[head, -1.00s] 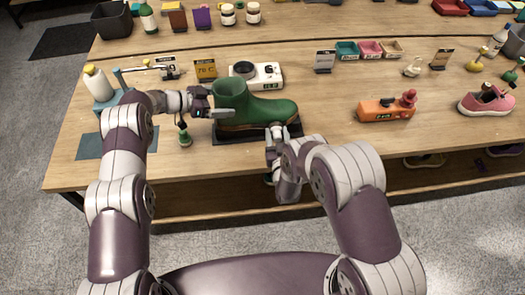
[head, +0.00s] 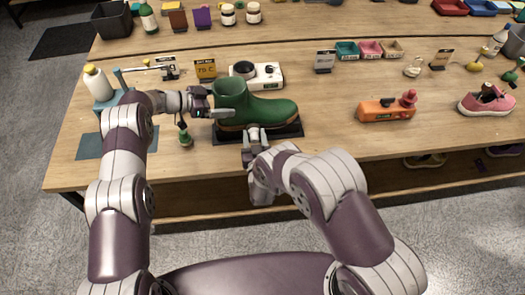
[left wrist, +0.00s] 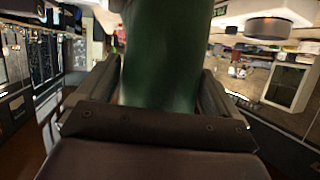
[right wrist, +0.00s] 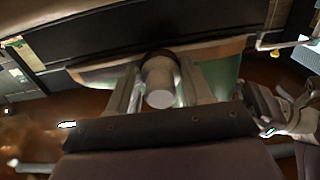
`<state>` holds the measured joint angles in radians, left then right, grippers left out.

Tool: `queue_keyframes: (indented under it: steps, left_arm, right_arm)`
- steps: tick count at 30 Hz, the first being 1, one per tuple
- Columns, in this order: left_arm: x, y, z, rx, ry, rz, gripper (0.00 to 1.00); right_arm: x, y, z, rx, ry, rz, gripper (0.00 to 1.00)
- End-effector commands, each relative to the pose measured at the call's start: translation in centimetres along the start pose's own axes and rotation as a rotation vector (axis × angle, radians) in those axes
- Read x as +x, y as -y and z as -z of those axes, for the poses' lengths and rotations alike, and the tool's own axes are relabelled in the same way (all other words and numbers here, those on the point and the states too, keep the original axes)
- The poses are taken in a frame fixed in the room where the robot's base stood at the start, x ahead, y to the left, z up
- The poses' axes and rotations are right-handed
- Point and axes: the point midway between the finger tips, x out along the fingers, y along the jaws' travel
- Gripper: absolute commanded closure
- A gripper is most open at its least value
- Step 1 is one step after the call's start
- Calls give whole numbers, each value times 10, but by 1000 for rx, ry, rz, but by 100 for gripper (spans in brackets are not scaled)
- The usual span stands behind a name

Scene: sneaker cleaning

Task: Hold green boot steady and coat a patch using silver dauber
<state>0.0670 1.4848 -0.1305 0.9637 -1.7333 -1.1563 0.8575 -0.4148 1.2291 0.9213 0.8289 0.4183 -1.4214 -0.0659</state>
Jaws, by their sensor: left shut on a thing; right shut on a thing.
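The green boot (head: 262,108) stands upright on a dark stand (head: 281,132) near the table's front edge, its toe to the right. My left gripper (head: 222,112) is shut on the boot's shaft; the shaft fills the space between the fingers in the left wrist view (left wrist: 165,60). My right gripper (head: 253,146) is low in front of the boot, at the stand's front side. It is shut on the silver dauber (right wrist: 159,85), whose round end shows between the fingers in the right wrist view. The dauber's tip is hidden, so I cannot tell if it touches the boot.
A white device (head: 268,74) stands behind the boot. An orange device (head: 387,110) and a pink sneaker (head: 486,103) are to the right. The table between boot and orange device is clear.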

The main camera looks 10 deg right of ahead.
Motion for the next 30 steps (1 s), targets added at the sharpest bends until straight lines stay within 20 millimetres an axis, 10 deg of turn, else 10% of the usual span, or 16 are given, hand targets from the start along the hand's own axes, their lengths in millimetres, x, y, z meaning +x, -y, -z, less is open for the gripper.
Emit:
queue_keyframes:
  steps: [18, 30]
  left_arm:
    - [0, -1, 0, -1, 0, -3, 56]
    - [0, 0, 0, -1, 0, -1, 56]
  right_arm:
    - [1, 53, 1, 1, -2, 2, 75]
    - [-12, 55, 1, 1, -1, 1, 75]
